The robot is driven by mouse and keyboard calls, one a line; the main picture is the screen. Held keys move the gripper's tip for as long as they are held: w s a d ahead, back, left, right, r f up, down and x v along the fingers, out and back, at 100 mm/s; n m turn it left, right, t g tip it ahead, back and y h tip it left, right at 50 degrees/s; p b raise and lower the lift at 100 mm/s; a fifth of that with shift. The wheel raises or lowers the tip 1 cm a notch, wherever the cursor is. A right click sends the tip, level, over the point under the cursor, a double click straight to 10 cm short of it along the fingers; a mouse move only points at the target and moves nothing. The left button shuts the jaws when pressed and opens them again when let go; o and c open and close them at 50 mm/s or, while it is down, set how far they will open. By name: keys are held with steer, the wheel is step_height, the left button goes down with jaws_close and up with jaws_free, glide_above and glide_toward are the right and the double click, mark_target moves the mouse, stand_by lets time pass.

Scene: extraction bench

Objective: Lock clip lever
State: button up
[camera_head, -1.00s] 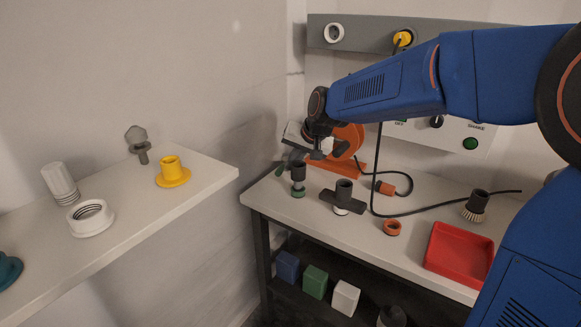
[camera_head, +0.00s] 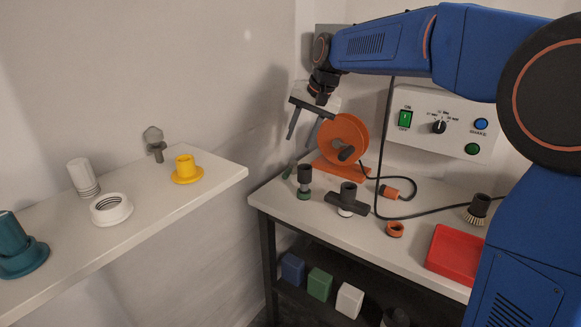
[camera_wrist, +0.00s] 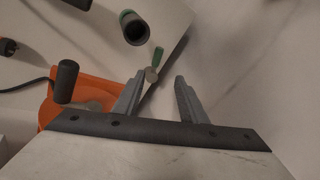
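A small green lever-like piece with a pale round end is at the bench's back left corner. It shows in the head view (camera_head: 287,172) and, between my fingertips in the picture, in the wrist view (camera_wrist: 157,57). I take it for the clip lever, but its clip and whether it is locked cannot be made out. My gripper (camera_head: 303,137) is in the air above that corner, left of the orange reel. In the wrist view my gripper (camera_wrist: 159,77) is open, with two grey fingers apart and nothing between them. It appears clear of the lever.
The orange reel (camera_head: 336,135) stands close right of my gripper. A dark cylinder with a green base (camera_head: 304,182) and a black T-shaped fitting (camera_head: 347,199) stand in front. A red tray (camera_head: 458,252) is at right. A side shelf (camera_head: 219,180) is at left.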

step_height(320, 180, up, 3)
steer(key=w+m+g+h, duration=0.1)
steer(key=w+g, duration=0.1)
glide_toward(288, 170)
steer(key=x, duration=0.9)
steer(key=shift+c, duration=0.7)
steer(key=shift+r, duration=0.1)
jaws_close()
